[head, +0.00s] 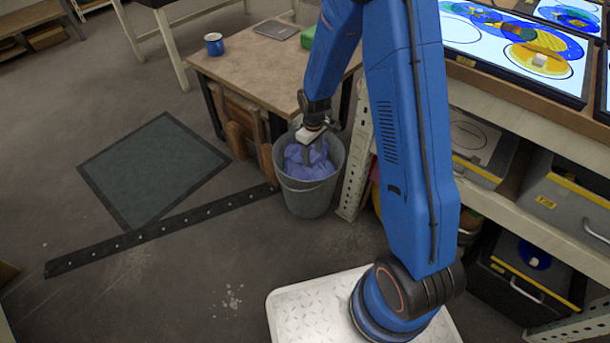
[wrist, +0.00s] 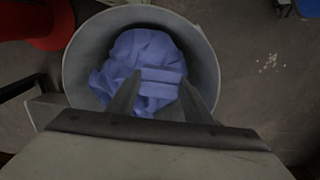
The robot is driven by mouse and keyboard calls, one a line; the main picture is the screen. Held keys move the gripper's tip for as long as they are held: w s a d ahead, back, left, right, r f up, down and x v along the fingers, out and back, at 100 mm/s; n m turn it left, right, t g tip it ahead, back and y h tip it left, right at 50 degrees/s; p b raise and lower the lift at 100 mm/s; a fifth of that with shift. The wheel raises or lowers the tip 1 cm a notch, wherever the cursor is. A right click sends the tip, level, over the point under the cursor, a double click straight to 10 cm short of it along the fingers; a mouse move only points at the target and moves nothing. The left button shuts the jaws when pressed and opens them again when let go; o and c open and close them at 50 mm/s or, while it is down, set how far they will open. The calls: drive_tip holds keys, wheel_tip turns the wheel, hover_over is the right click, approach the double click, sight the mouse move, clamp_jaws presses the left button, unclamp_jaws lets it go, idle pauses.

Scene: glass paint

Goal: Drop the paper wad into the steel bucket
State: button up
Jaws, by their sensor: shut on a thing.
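The paper wad is a crumpled blue-violet bundle (head: 320,168). It shows inside the mouth of the grey steel bucket (head: 306,202), below the rim, in the head view. In the wrist view the wad (wrist: 145,50) lies within the round bucket wall (wrist: 82,55). My gripper (head: 306,156) reaches down into the bucket's mouth from above. In the wrist view my gripper's two fingers (wrist: 160,88) are on either side of the near part of the wad, shut on it. The underside of the wad is hidden, so I cannot tell whether it touches the bottom.
A wooden table (head: 255,75) with a blue mug (head: 214,44) stands just behind the bucket. A metal shelf post (head: 358,165) is close on its right. A dark perforated strip (head: 150,232) and a green mat (head: 150,165) lie on the open floor to the left.

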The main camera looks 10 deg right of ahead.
drive_tip(key=shift+f, duration=0.15)
drive_tip(key=o, duration=1.1)
wheel_tip(320, 180, up, 17)
drive_tip(key=shift+r, duration=0.2)
drive_tip(key=shift+r, duration=0.1)
